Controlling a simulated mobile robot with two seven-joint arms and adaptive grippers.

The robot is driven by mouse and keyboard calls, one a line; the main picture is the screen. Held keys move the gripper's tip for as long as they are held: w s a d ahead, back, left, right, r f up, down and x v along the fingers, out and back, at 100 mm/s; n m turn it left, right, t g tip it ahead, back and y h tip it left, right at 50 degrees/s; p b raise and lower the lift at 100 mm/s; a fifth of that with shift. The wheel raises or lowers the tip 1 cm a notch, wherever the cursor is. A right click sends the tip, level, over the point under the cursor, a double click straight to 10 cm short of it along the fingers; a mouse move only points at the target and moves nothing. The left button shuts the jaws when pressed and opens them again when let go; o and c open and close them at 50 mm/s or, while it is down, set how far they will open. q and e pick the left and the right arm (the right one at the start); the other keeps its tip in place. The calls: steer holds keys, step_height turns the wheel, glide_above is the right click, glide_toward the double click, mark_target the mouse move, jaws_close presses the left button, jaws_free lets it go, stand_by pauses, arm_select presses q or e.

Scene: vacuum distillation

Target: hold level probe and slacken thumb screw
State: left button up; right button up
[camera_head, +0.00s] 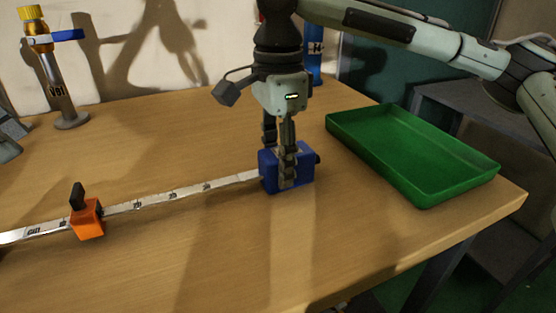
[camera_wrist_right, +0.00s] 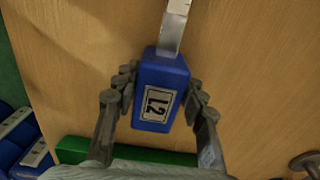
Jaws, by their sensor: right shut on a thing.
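A blue block (camera_head: 302,175) sits on the table at the right end of a long silver marked strip (camera_head: 165,197). In the right wrist view the block (camera_wrist_right: 170,80) bears a label reading "L2". My right gripper (camera_head: 279,162) points down and is shut on this block, one finger on each side. An orange slider (camera_head: 87,220) sits around the strip further left, with a black upright screw (camera_head: 77,196) on top. My left gripper is not in view.
An empty green tray (camera_head: 415,150) lies to the right of the block near the table's right edge. A metal stand with a yellow top and blue clamp (camera_head: 55,75) is at the back left. A blue cylinder (camera_head: 314,65) stands behind my right gripper. The table front is clear.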

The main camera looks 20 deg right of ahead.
mark_target(74, 190)
arm_select(q)
steer(key=o, duration=0.3)
steer(key=shift+a+r, duration=0.1)
steer(key=shift+r, duration=0.05)
steer(key=shift+o, duration=1)
steer(key=shift+w+a+r+m, duration=0.15)
steer(key=shift+r+m, duration=0.25)
steer(key=shift+m, duration=0.1)
steer(key=shift+m+h, duration=0.3)
steer(key=shift+m, duration=0.2)
steer(key=x, duration=1.1)
steer(key=shift+a, duration=0.15)
steer(key=c, duration=1.2)
